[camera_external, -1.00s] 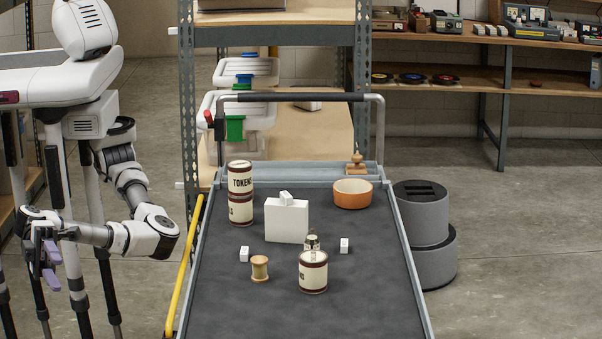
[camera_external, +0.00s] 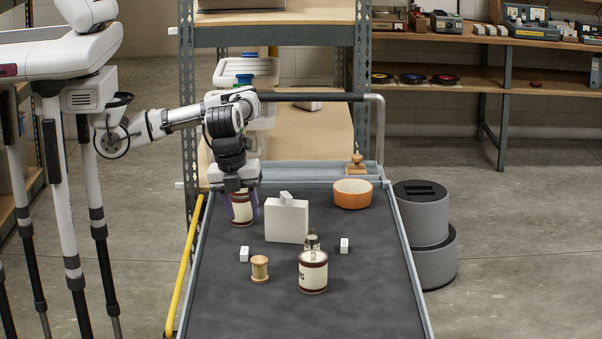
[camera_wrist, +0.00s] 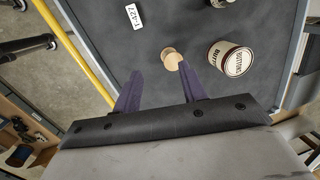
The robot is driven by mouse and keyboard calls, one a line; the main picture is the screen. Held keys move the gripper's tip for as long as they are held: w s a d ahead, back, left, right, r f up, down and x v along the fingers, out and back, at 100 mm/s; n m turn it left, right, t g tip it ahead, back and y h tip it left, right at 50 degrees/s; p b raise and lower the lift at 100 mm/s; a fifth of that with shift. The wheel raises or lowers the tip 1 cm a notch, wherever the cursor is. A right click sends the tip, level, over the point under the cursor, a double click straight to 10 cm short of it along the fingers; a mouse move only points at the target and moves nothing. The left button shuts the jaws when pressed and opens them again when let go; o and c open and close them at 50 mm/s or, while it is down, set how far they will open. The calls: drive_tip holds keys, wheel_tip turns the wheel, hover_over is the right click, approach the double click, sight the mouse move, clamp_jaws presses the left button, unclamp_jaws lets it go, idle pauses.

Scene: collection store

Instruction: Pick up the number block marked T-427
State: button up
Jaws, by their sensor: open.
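The number block marked T-427 (camera_wrist: 133,16) is a small white block lying at the top of the wrist view, its label readable. By its place beside the wooden spool, it matches the left small white block (camera_external: 244,254) on the dark cart top.
The wooden spool (camera_external: 260,268) stands close to the block, with a labelled tin (camera_external: 313,272) right of it. The white box (camera_external: 287,221) and a tin (camera_external: 241,208) stand behind. An orange bowl (camera_external: 352,194) is at the back right. The cart's front is clear.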

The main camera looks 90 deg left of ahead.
drive_tip(key=a+g+y, duration=0.1)
drive_tip(key=a+g, duration=0.1)
drive_tip(key=a, duration=0.3)
drive_tip(key=p, duration=0.1)
hover_over(244, 250)
drive_tip(key=shift+n, duration=0.4)
drive_tip(key=f, duration=0.7)
drive_tip(key=shift+d+f, duration=0.3)
drive_tip(key=shift+f, duration=0.05)
drive_tip(key=shift+a+f+p, duration=0.15)
drive_tip(key=shift+f+p, duration=0.25)
drive_tip(key=shift+f, duration=1)
drive_tip(key=shift+a+f+p, duration=0.1)
drive_tip(key=shift+f+p, duration=0.25)
drive_tip(key=shift+f, duration=1.05)
drive_tip(key=shift+c, duration=0.4)
clamp_jaws()
